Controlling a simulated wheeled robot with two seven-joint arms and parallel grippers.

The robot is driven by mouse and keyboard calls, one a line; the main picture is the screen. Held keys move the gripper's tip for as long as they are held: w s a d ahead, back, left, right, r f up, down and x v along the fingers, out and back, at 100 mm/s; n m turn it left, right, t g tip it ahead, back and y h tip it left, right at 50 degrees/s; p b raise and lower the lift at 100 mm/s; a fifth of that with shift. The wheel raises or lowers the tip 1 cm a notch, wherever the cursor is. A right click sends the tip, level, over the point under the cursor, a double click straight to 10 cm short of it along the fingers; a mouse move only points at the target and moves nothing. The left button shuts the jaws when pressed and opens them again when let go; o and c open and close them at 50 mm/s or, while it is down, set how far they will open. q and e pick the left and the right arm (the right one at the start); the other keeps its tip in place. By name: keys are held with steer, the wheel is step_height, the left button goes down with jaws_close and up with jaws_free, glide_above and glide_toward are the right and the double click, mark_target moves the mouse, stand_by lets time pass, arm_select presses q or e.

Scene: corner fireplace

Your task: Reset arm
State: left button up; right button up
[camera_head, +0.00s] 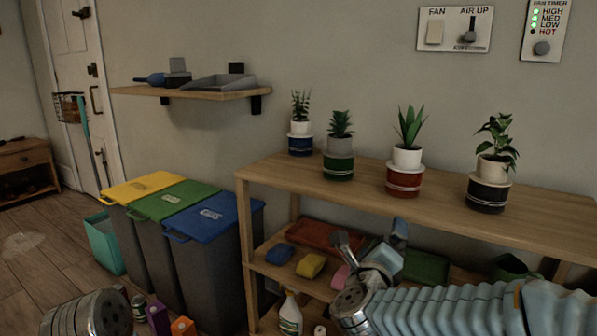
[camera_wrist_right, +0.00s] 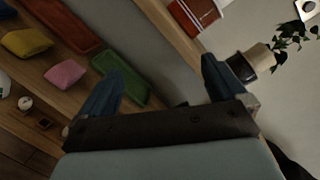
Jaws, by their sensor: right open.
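My right arm (camera_head: 450,305) comes in from the lower right of the head view. Its gripper (camera_head: 372,236) is in front of the wooden shelf unit, below the top board. In the right wrist view the two blue fingers of this gripper (camera_wrist_right: 164,82) stand wide apart with nothing between them. Beyond the fingers is a green tray (camera_wrist_right: 122,82), which also shows in the head view (camera_head: 426,267). Only a metal part of my left arm (camera_head: 88,315) shows at the lower left of the head view. The left gripper is out of view.
Potted plants in blue (camera_head: 300,144), green (camera_head: 338,165), red (camera_head: 403,180) and black (camera_head: 487,196) holders stand on the shelf unit's top board (camera_head: 445,212). Its lower board holds a red tray (camera_head: 325,237) and coloured pouches. Bins with blue (camera_head: 212,217), green and yellow lids stand left.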

steer(key=a+f+n+g+y+p, duration=0.1)
steer(key=a+f+n+g+y, duration=0.15)
steer(key=f+n, duration=0.85)
steer(key=a+f+n+g+y, duration=0.1)
steer(key=f+n+g+y, duration=0.25)
steer(key=f, duration=1.35)
steer(key=s+f+n+g+y, duration=0.2)
steer(key=s+f+n+g, duration=0.2)
steer(key=s+f, duration=0.6)
steer(key=s+a+f+n+g+y+p, duration=0.1)
steer(key=s+f+n+g+y, duration=0.1)
steer(key=s+f+n+g, duration=0.3)
steer(key=s+f+n, duration=0.4)
steer(key=s+f, duration=0.1)
steer(key=s, duration=0.4)
steer(key=shift+a+g+y, duration=0.2)
steer(key=shift+g+y, duration=0.1)
steer(key=shift+y, duration=0.1)
